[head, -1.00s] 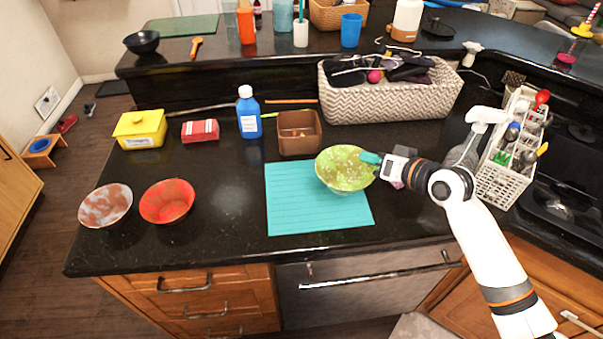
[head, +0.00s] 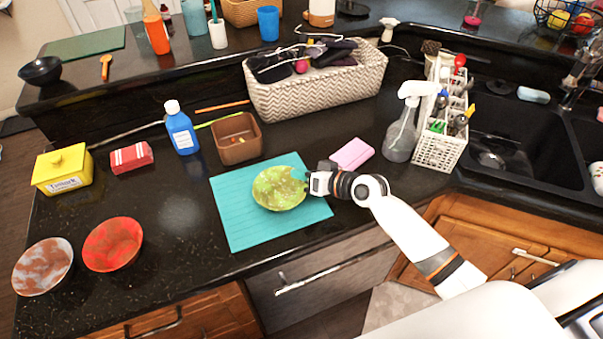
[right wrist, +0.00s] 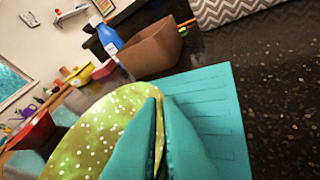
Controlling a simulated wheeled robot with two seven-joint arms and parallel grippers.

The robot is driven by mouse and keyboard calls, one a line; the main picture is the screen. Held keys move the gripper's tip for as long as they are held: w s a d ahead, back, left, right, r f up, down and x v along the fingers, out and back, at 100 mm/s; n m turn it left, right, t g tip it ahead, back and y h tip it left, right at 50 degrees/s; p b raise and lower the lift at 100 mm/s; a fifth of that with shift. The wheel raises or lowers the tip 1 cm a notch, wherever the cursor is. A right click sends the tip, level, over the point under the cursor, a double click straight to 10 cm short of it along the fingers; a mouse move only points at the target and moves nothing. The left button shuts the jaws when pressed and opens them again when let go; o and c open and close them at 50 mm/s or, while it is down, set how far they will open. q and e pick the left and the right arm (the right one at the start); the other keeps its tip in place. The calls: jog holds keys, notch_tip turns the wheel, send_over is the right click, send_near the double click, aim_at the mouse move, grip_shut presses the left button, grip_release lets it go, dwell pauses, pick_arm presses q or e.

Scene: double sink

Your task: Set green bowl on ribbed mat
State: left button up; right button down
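The green bowl (head: 278,188), speckled with light spots, is over the turquoise ribbed mat (head: 240,222), inside its outline in the head view. My right gripper (head: 304,177) is at the bowl's right rim. In the right wrist view its teal fingers (right wrist: 157,98) are closed on the rim of the bowl (right wrist: 95,130), one on each side. The mat (right wrist: 215,110) shows beyond the bowl there. The bowl looks slightly tilted; I cannot tell whether its base touches the mat. My left gripper is not in view.
A brown square box (head: 237,140) stands just behind the mat and a pink sponge (head: 352,154) lies to its right. A spray bottle (head: 402,130) and white caddy (head: 440,140) stand farther right. A red bowl (head: 112,245) and a mottled bowl (head: 43,267) are at left.

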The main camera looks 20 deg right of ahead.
jog(key=c, duration=2.1)
grip_release()
jog(key=shift+d, duration=0.1)
jog(key=o, duration=0.5)
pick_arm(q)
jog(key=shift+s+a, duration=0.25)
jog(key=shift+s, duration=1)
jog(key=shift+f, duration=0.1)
